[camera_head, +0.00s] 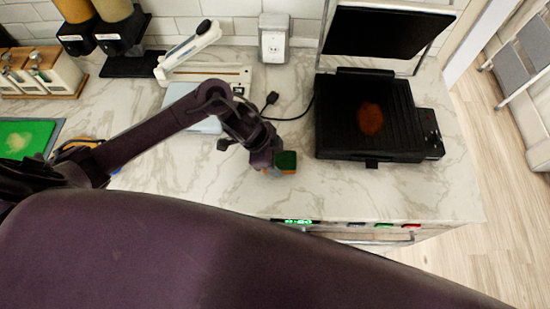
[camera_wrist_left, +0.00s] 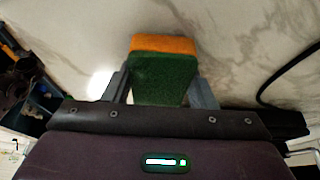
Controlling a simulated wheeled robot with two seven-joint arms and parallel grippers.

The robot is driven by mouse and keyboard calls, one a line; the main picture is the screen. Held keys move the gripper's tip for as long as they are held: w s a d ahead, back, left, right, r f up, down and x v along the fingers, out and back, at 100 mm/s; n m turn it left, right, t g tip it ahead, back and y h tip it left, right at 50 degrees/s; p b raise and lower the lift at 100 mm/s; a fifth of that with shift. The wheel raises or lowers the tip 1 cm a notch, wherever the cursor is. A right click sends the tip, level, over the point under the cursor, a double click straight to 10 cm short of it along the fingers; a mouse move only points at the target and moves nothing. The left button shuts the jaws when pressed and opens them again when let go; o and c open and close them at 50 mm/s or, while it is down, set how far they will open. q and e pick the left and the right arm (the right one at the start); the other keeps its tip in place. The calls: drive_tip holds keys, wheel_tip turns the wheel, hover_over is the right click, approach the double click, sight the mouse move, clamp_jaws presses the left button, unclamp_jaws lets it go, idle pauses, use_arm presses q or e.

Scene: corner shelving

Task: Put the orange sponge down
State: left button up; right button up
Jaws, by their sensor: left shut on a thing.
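The orange sponge (camera_head: 286,161) has a dark green face and an orange side. My left gripper (camera_head: 270,165) is shut on it, above the marble counter (camera_head: 225,190) to the left of the black grill. In the left wrist view the sponge (camera_wrist_left: 163,75) sits between the two grey fingers of my left gripper (camera_wrist_left: 162,92), its orange end pointing away from the wrist. I cannot tell whether the sponge touches the counter. My right gripper is not in view.
An open black grill (camera_head: 368,118) with a reddish-brown patch on its plate stands to the right. A power cord (camera_head: 295,117) lies behind my left gripper. A green board (camera_head: 25,138) is at the far left. The counter in front of the grill is clear.

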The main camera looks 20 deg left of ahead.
use_arm(q)
drive_tip(key=shift+s+a+f, duration=0.1)
drive_tip(key=shift+s+f, duration=0.3)
drive_tip(key=shift+f, duration=0.25)
drive_tip(key=o, duration=0.7)
drive_tip(key=shift+s+f, duration=0.1)
drive_tip(key=shift+o, duration=0.9)
drive_tip(key=shift+f, duration=0.1)
drive_tip(key=shift+r, duration=0.35)
drive_tip(key=w+v, duration=0.1)
drive_tip(key=v, duration=1.2)
drive_tip(key=shift+d+r, duration=0.15)
drive_tip(key=shift+d, duration=0.2)
